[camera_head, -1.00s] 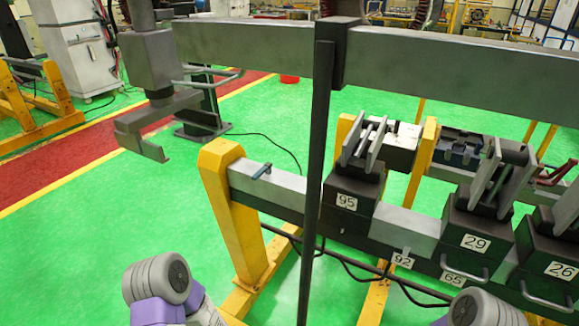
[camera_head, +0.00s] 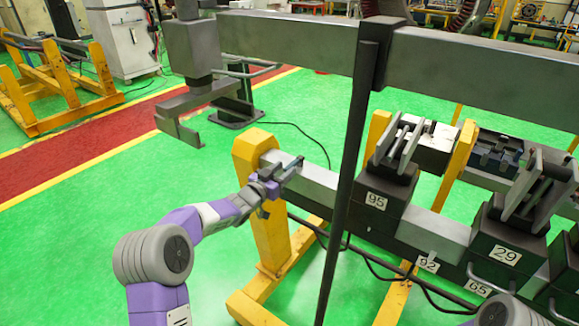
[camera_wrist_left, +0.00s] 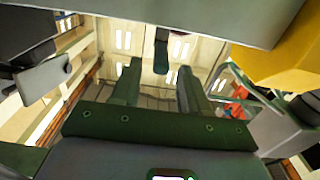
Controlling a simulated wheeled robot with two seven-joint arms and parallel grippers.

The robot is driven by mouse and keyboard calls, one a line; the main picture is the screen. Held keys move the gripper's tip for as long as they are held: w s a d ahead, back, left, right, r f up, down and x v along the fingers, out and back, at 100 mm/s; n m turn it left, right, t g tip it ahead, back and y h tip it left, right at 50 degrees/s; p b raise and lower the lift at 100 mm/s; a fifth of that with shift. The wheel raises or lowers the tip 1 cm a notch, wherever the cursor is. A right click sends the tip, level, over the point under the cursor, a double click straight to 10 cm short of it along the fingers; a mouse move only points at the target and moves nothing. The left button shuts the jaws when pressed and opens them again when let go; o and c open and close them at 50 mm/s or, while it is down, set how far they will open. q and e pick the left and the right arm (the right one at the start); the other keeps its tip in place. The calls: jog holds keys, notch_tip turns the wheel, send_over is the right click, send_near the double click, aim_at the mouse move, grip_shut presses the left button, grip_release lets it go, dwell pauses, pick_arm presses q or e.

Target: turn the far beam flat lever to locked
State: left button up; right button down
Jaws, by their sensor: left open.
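The flat lever (camera_head: 293,164) is a small blue-grey bar on top of the left end of the lower grey beam (camera_head: 318,183), beside the yellow post. My left gripper (camera_head: 279,181) is right at the lever, on its near left side. In the left wrist view my left gripper (camera_wrist_left: 157,88) has its two fingers apart with a clear gap. A dark lever-like piece (camera_wrist_left: 162,50) hangs beyond the fingertips, in line with the gap, and no grip on it shows. Whether a finger touches the lever cannot be told. My right gripper is not in view.
A yellow post (camera_head: 268,225) carries the beam's end. A dark upright bar (camera_head: 345,200) crosses in front of the beam. An upper grey beam (camera_head: 285,40) and a hanging grey bracket (camera_head: 195,100) are above. Numbered clamp blocks (camera_head: 380,195) stand to the right. Green floor is open at left.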

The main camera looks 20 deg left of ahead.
aim_at(298, 158)
pick_arm(q)
jog(key=shift+x, duration=1.8)
grip_shut()
